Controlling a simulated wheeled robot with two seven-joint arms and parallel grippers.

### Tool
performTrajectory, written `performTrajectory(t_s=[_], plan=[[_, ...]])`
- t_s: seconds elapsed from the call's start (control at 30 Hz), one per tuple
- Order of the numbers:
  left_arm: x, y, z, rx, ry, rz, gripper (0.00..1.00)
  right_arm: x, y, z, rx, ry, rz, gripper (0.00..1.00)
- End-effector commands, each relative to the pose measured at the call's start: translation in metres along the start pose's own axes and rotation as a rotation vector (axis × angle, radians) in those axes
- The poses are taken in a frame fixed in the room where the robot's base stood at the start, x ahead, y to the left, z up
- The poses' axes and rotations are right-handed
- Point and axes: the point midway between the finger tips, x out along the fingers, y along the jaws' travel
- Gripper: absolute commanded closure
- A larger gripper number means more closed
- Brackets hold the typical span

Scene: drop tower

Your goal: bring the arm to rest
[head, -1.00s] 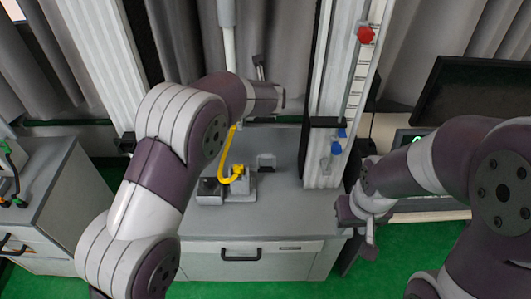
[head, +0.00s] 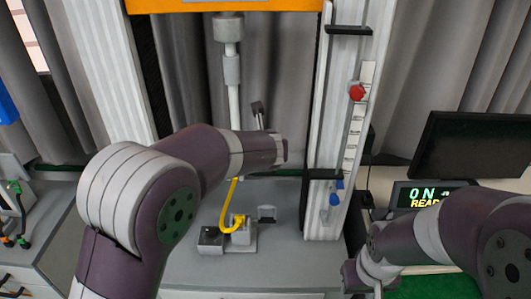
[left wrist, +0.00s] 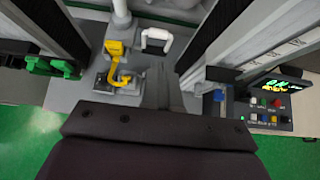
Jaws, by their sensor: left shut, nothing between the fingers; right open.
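My left arm comes in from the left and reaches over the drop tower's grey base (head: 285,262). My left gripper (head: 257,110) shows only in small part beyond the wrist in the head view. In the left wrist view its fingers (left wrist: 162,85) are together and empty, pointing over the base. My right gripper (head: 358,280) is low at the right, partly cut off by the bottom edge of the head view. It is open and holds nothing that I can see.
The tower's right column (head: 325,130) carries a red knob (head: 356,92) and a scale. A yellow curved piece (head: 231,210) stands on the base near my left forearm. A lit display (head: 430,197) and a dark monitor (head: 475,145) are at the right.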

Motion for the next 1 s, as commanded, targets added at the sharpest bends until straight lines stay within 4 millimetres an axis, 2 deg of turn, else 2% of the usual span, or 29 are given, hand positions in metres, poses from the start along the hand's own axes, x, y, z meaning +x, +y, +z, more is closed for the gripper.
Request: performTrajectory(t_s=[0.47,0.57,0.6,0.67,0.7,0.77,0.8,0.87,0.9,1.0], plan=[[-0.002,0.000,0.000,0.005,0.001,0.000,1.00,0.000,0.000,0.000,0.000,0.000,0.000,0.57],[-0.002,-0.006,0.002,0.131,-0.010,-0.029,1.00,0.000,0.000,0.000,0.000,0.000,0.000,0.57],[-0.001,-0.013,0.001,0.297,-0.029,-0.063,1.00,0.000,0.000,0.000,0.000,0.000,0.000,0.57],[-0.002,-0.026,-0.018,0.693,-0.056,-0.141,1.00,0.000,0.000,0.000,0.000,0.000,0.000,0.57],[-0.006,-0.030,-0.036,0.992,-0.078,-0.205,1.00,0.000,0.000,0.000,0.000,0.000,0.000,0.57],[-0.017,-0.025,-0.072,1.456,-0.102,-0.318,1.00,0.000,0.000,0.000,0.000,0.000,0.000,0.57],[-0.027,-0.014,-0.101,1.754,-0.116,-0.409,1.00,0.000,0.000,0.000,0.000,0.000,0.000,0.57],[-0.047,0.013,-0.149,2.171,-0.128,-0.581,1.00,0.000,0.000,0.000,0.000,0.000,0.000,0.57],[-0.062,0.035,-0.179,2.395,-0.135,-0.705,1.00,0.000,0.000,0.000,0.000,0.000,0.000,0.57],[-0.101,0.089,-0.238,2.770,-0.142,-1.007,1.00,0.000,0.000,0.000,0.000,0.000,0.000,0.57]])
